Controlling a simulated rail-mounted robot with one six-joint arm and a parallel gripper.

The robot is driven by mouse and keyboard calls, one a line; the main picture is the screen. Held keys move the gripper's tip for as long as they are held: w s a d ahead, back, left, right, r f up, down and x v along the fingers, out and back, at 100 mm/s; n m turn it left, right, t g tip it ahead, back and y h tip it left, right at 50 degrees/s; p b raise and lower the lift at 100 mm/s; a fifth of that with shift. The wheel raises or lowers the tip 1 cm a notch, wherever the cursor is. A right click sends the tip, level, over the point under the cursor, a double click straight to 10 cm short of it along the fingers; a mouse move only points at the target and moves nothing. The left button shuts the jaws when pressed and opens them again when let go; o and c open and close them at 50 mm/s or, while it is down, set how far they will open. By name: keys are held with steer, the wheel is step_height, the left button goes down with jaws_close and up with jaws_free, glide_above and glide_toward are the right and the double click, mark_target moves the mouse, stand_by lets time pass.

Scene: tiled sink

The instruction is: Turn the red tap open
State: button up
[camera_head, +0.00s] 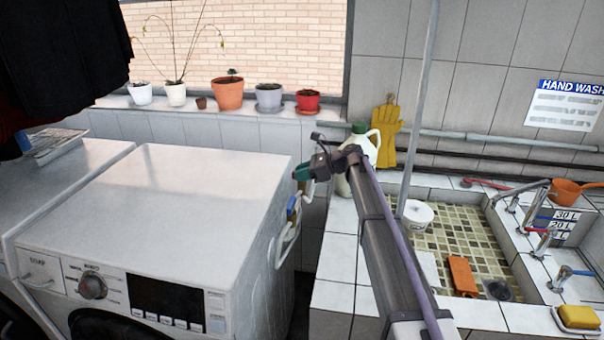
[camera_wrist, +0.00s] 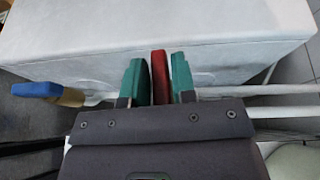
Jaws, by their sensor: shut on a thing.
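My gripper (camera_wrist: 157,77) has green fingers on both sides of a narrow red handle (camera_wrist: 160,77) in the wrist view, and is shut on it. The rest of this red tap is hidden behind the gripper's dark body. In the head view my gripper (camera_head: 302,172) is at the right side of the white washing machine, near its top edge; the red handle cannot be made out there. A tap with a blue handle (camera_wrist: 36,89) and a brass body sits to the left in the wrist view.
The washing machine (camera_head: 190,190) stands close to my gripper, with white hoses (camera_head: 284,245) along its side. A tiled sink (camera_head: 335,255) lies to the right, with other red-handled (camera_head: 487,184) fittings. A white jug (camera_head: 365,148) stands behind my arm.

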steer(key=n+g, duration=0.2)
steer(key=g, duration=0.1)
steer(key=shift+w+n, duration=0.2)
steer(key=shift+n, duration=0.1)
steer(key=shift+s+n+g+h, duration=0.25)
steer(key=shift+n+g+h, duration=0.15)
steer(key=shift+n+g, duration=0.15)
steer(key=o, duration=0.8)
step_height(320, 180, up, 10)
steer(key=p, duration=1)
